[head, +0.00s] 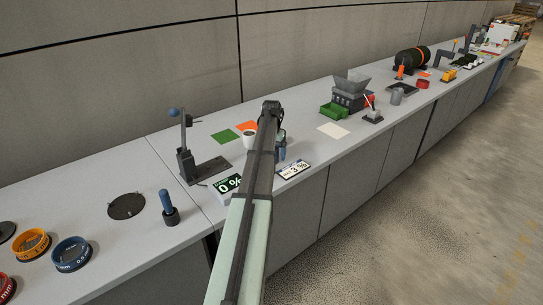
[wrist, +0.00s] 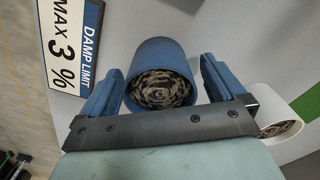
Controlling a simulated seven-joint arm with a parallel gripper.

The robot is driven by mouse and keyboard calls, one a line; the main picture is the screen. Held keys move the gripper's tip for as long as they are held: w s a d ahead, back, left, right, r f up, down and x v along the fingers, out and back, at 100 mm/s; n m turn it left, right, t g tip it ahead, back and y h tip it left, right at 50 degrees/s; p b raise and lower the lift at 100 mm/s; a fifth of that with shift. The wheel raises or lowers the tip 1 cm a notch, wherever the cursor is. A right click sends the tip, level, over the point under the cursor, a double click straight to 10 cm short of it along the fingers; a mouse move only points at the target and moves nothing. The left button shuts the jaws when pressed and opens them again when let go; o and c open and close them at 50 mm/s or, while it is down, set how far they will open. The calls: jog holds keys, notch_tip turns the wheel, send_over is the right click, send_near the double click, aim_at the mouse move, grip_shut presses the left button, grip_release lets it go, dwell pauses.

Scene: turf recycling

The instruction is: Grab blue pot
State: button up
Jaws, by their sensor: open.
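The blue pot (wrist: 165,55) stands in the wrist view with a dark, mixed filling in its open top. My gripper (wrist: 162,72) is open, with one blue finger on each side of the pot. A gap shows between the left finger and the pot, and a narrower one on the right. In the head view my arm partly hides the blue pot (head: 281,151) on the bench.
A white pot (wrist: 281,119) stands close to the right finger. A "DAMP LIMIT MAX 3 %" sign (wrist: 75,42) lies at the left.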

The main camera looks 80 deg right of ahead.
jog(key=shift+f, duration=0.25)
jog(key=c, duration=1.2)
jog(key=shift+o, duration=0.2)
jog(key=shift+r, duration=0.1)
